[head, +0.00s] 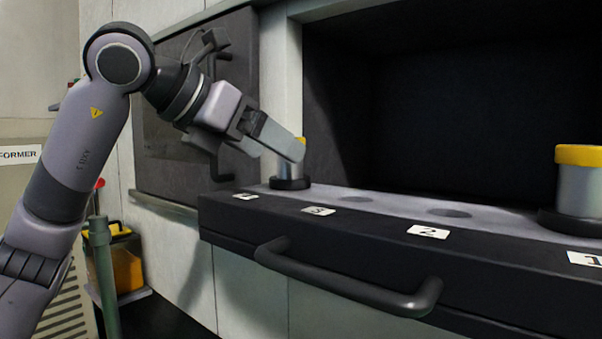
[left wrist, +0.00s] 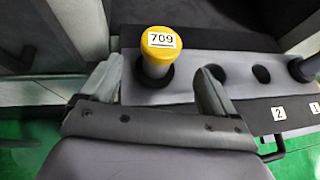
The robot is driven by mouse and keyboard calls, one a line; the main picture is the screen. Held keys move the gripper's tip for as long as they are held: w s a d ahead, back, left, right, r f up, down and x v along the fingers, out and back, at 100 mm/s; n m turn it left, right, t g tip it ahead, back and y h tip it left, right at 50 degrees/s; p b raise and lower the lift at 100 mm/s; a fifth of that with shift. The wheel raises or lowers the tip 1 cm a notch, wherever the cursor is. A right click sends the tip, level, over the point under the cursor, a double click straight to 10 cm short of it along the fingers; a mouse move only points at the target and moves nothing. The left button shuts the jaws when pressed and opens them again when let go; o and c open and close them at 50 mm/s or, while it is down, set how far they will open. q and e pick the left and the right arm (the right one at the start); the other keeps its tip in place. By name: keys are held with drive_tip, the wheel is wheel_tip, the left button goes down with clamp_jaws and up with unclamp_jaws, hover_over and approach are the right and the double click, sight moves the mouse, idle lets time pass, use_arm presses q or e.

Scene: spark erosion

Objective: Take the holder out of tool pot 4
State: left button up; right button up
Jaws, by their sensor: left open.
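The holder in tool pot 4 is a silver cylinder (head: 284,170) with a yellow cap. It stands upright in a black ring at the left end of the drawer shelf, by the label 4 (head: 245,197). In the left wrist view the open fingers (left wrist: 157,88) are on either side of the holder's line, with gaps visible. My right gripper is not in view.
Another yellow-capped holder (head: 580,190) stands in pot 1 at the right. Pots 3 (head: 355,199) and 2 (head: 449,213) are empty. A black handle (head: 345,285) runs along the drawer front (head: 480,290). A dark open door (head: 165,130) stands behind my left arm.

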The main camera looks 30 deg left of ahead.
sight(279, 158)
use_arm(q)
drive_tip(key=x, duration=0.2)
drive_tip(key=b+x, duration=0.1)
drive_tip(key=x, duration=0.1)
drive_tip(key=shift+w+a+f, duration=0.15)
drive_tip(key=shift+f, duration=0.35)
drive_tip(key=shift+w+f, duration=0.2)
drive_tip(key=shift+w, duration=0.3)
drive_tip(key=shift+r, duration=0.1)
drive_tip(key=c, duration=1.4)
drive_tip(key=shift+c, duration=0.2)
